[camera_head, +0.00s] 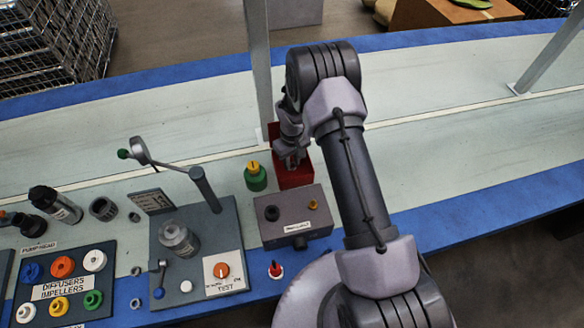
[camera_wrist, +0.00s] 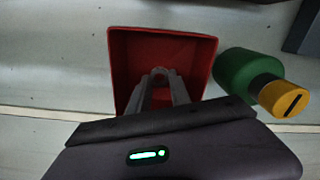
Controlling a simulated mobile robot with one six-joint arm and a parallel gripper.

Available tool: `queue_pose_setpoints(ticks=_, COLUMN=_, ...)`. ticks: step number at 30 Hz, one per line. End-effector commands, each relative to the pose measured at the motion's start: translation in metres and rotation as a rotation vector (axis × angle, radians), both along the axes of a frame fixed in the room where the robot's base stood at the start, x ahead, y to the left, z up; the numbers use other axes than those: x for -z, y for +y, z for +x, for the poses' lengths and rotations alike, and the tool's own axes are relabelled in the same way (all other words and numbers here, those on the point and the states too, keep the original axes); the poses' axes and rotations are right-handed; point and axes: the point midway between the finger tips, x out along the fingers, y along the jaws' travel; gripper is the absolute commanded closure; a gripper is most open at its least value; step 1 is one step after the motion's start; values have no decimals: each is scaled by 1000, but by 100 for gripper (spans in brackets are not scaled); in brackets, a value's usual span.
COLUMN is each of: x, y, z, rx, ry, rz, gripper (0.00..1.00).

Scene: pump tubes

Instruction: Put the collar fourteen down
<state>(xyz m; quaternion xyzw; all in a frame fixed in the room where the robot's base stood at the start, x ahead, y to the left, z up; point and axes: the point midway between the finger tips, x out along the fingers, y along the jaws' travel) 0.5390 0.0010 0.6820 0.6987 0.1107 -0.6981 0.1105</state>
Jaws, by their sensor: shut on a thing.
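My gripper (camera_wrist: 160,78) is over the open red bin (camera_wrist: 120,75), with its fingertips inside the bin's outline in the wrist view. The fingers are shut on a small greyish-tan piece (camera_wrist: 159,71), which I take for the collar. It is tiny and mostly hidden by the fingers, so its shape and any number on it cannot be read. I cannot tell whether it touches the bin floor. In the head view my gripper (camera_head: 291,160) points down at the red bin (camera_head: 297,180), and the held piece is hidden.
A green bottle with a yellow cap (camera_head: 255,176) stands close left of the bin. A grey box (camera_head: 296,216) sits in front of it. A test stand (camera_head: 195,245) with a raised lever and a board of coloured parts (camera_head: 62,285) lie left. The belt behind is clear.

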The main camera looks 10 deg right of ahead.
Motion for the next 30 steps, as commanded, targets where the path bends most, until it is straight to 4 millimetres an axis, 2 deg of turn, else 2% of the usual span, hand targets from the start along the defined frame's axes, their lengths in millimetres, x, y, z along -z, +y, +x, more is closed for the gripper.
queue_pose_setpoints(ticks=1, x=15, y=0, z=-1, rx=0, ry=1, rz=0, gripper=100)
queue_pose_setpoints(ticks=3, x=25, y=0, z=0, rx=0, ry=1, rz=0, gripper=100)
queue_pose_setpoints(ticks=13, x=27, y=0, z=0, rx=0, ry=0, rz=0, gripper=100)
queue_pose_setpoints(ticks=14, x=27, y=0, z=0, rx=0, ry=0, rz=0, gripper=74)
queue_pose_setpoints(ticks=17, x=26, y=0, z=0, rx=0, ry=0, rz=0, gripper=54)
queue_pose_setpoints(ticks=26, x=24, y=0, z=0, rx=0, ry=0, rz=0, gripper=54)
queue_pose_setpoints(ticks=29, x=10, y=0, z=0, rx=0, ry=-1, rz=0, gripper=54)
queue_pose_setpoints(ticks=30, x=-1, y=0, z=0, rx=0, ry=-1, rz=-1, gripper=54)
